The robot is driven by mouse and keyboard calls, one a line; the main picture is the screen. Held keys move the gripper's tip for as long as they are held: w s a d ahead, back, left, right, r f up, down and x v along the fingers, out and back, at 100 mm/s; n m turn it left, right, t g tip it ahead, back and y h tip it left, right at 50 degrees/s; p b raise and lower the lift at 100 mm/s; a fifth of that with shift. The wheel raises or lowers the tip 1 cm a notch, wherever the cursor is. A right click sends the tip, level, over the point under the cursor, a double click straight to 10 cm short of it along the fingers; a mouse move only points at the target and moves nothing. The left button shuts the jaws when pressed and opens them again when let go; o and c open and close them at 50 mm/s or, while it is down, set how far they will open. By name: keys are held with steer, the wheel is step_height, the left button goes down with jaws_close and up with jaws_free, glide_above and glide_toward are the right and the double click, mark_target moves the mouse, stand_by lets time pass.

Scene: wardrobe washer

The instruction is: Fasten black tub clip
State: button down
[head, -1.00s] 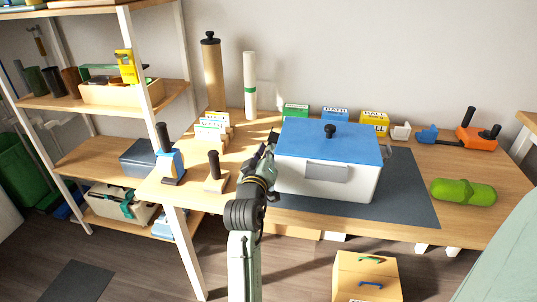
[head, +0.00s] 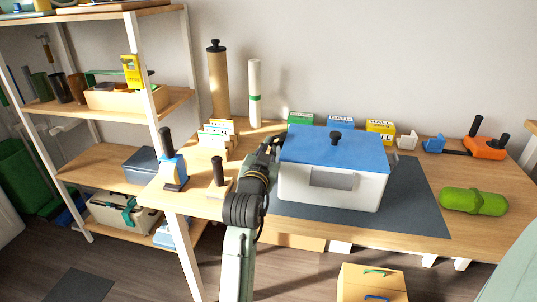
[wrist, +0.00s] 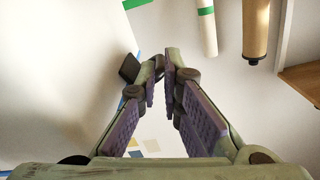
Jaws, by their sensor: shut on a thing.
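The white tub (head: 328,190) stands on the dark mat, with its blue lid (head: 310,146) on top and a black knob (head: 336,136) on the lid. A grey plate (head: 333,179) is on the tub's front. My gripper (head: 272,148) is at the tub's left side, near the lid edge. In the wrist view my gripper (wrist: 160,68) has its fingertips nearly together around a small dark piece, which looks like the black clip (wrist: 129,68). The fingers hide much of it, and I cannot tell whether it is fastened.
Small boxes, including a yellow one (head: 380,131), stand behind the tub. A green bottle (head: 473,201) lies at the right. Card holders (head: 217,135) and handled tools (head: 173,165) are left of my arm. Two tall rolls (head: 254,93) stand at the back left.

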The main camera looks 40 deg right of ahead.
steer(key=shift+s+d+r+m+b, duration=0.1)
steer(key=shift+r+m+b, duration=0.15)
steer(key=shift+m, duration=0.55)
steer(key=shift+s+d+r+m+b, duration=0.15)
steer(key=shift+r+m, duration=0.15)
steer(key=shift+m, duration=0.5)
steer(key=c, duration=2)
jaws_free()
steer(key=shift+a+r, duration=0.1)
steer(key=v, duration=1.2)
